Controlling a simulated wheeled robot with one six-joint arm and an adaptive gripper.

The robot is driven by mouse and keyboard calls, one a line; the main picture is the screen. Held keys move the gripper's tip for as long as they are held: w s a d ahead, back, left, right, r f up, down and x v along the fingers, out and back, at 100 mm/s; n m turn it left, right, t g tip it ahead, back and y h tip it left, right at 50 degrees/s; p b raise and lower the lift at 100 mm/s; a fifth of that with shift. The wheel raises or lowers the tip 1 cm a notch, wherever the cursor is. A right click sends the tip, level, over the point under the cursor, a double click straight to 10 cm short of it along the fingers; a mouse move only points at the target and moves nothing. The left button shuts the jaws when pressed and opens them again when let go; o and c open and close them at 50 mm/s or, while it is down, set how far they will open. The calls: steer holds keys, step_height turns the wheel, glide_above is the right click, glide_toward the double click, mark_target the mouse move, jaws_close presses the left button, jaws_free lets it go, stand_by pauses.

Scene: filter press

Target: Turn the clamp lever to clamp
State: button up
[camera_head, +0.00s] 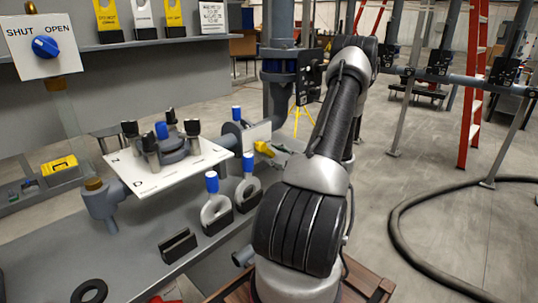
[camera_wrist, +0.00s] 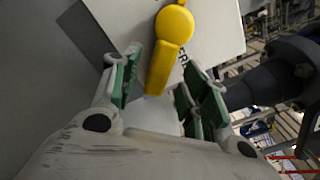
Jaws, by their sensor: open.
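The clamp lever (camera_wrist: 168,45) is yellow, with a round hub at the top and a straight handle pointing down. It is mounted on a pale plate (camera_wrist: 218,30) with partly covered dark lettering. In the wrist view my gripper (camera_wrist: 160,88) is open, with green-padded fingers on both sides of the lever's lower handle. The handle's lower end lies between the fingers; I cannot tell whether either pad touches it. In the head view the yellow lever (camera_head: 264,148) shows small beside my arm, which hides most of that area.
The grey bench (camera_head: 215,255) carries a white plate with black knobs (camera_head: 193,127) and two blue-handled rings (camera_head: 215,210). A blue valve knob (camera_head: 45,47) is on a SHUT/OPEN panel at the upper left. A dark pipe (camera_wrist: 265,85) lies right of my gripper. A hose (camera_head: 400,225) lies on the floor.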

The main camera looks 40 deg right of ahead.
steer(key=shift+w+a, duration=0.1)
steer(key=shift+w, duration=1.25)
jaws_close()
